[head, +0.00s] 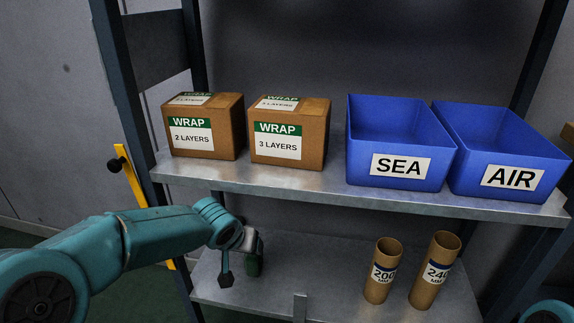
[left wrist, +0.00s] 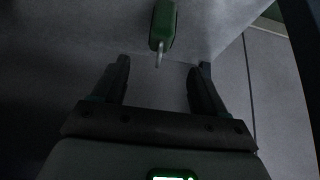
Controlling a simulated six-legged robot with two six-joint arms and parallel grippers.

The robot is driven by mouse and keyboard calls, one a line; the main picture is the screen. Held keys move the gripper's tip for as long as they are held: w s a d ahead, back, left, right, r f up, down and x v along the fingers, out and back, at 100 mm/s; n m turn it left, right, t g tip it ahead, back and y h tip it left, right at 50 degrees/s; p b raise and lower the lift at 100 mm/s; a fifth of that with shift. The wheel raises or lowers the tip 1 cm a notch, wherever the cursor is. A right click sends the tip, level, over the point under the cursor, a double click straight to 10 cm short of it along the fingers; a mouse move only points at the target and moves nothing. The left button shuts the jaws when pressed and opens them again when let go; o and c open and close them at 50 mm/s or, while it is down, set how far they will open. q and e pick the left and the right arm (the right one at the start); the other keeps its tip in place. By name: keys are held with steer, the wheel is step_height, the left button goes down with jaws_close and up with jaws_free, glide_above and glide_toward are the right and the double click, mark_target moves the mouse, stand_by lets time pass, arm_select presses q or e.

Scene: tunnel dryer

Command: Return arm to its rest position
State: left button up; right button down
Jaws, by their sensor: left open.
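My left arm comes in from the left in the head view. Its gripper (head: 241,272) hangs over the lower shelf (head: 330,272), below the upper shelf's front edge. In the left wrist view the left gripper (left wrist: 161,66) is open, its two dark fingers apart with nothing between them. A green object with a pale tip (left wrist: 163,26) lies just beyond the fingertips; it also seems to show as a dark green shape (head: 254,264) beside the gripper in the head view. My right gripper is out of view; only a teal piece of that arm shows at bottom right.
The upper shelf (head: 300,181) bears two cardboard WRAP boxes (head: 203,128) (head: 289,133), a blue SEA bin (head: 398,164) and a blue AIR bin (head: 508,172). Two cardboard tubes (head: 382,271) (head: 435,271) stand on the lower shelf. A dark post and yellow bar (head: 135,180) are at left.

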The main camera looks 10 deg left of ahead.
arm_select(q)
steer(key=s+d+r+n+g+h+p, duration=0.1)
steer(key=s+d+r+g+p, duration=0.1)
steer(key=s+p, duration=0.8)
steer(key=s+d+r+g+h+p, duration=0.1)
steer(key=s+d+r+g+p, duration=0.1)
steer(key=s+p, duration=0.8)
steer(key=s+d+r+n+g+h+p, duration=0.1)
steer(key=s+d+r+g+p, duration=0.1)
steer(key=s+p, duration=0.8)
steer(key=r+p, duration=0.1)
steer(key=p, duration=0.5)
steer(key=shift+d+r+n+h, duration=0.2)
steer(key=shift+d+n+h, duration=0.1)
steer(key=shift+d, duration=0.1)
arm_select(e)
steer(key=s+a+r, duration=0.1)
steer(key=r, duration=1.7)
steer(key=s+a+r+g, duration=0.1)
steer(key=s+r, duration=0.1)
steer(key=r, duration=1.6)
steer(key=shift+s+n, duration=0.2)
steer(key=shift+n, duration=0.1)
